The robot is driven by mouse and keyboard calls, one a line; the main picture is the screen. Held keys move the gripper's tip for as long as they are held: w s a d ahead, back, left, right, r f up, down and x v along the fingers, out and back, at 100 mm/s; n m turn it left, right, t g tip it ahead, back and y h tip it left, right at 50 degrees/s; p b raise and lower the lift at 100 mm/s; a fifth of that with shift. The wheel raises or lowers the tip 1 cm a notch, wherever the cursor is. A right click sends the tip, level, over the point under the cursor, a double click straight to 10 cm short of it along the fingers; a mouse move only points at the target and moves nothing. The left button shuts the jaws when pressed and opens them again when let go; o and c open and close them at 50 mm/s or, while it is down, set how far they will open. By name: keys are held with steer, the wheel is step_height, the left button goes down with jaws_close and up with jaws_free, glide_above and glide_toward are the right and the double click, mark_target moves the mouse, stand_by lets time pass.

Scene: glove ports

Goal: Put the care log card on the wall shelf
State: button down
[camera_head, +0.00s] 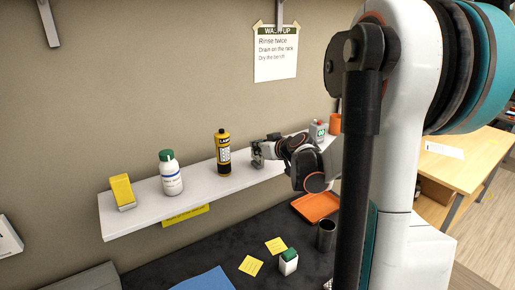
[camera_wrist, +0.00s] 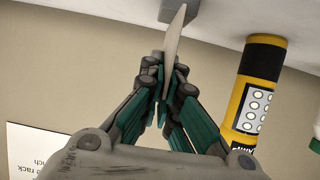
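In the wrist view, my gripper (camera_wrist: 168,95) has its teal-padded fingers closed together on a thin, cream card (camera_wrist: 174,45), seen nearly edge-on. I take it for the care log card; its face and any writing are hidden. Its far end is at a small grey block (camera_wrist: 181,12) by the white wall shelf (camera_wrist: 225,14); I cannot tell whether they touch. In the head view, my gripper (camera_head: 262,151) is over the wall shelf (camera_head: 130,222), just right of the yellow-and-black bottle (camera_head: 223,153). The card is not clear there.
On the shelf stand a yellow block (camera_head: 122,190), a white bottle with green cap (camera_head: 170,176), a grey container (camera_head: 317,131) and an orange cup (camera_head: 335,123). Below are an orange tray (camera_head: 315,206), dark cup (camera_head: 326,236) and green-lidded jar (camera_head: 289,262). Free shelf lies between the bottles.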

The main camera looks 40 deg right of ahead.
steer(key=c, duration=1.8)
jaws_free()
steer(key=shift+f, duration=0.1)
steer(key=shift+r, duration=0.2)
steer(key=v, duration=1.2)
steer(key=shift+f, duration=0.1)
steer(key=shift+w, duration=0.1)
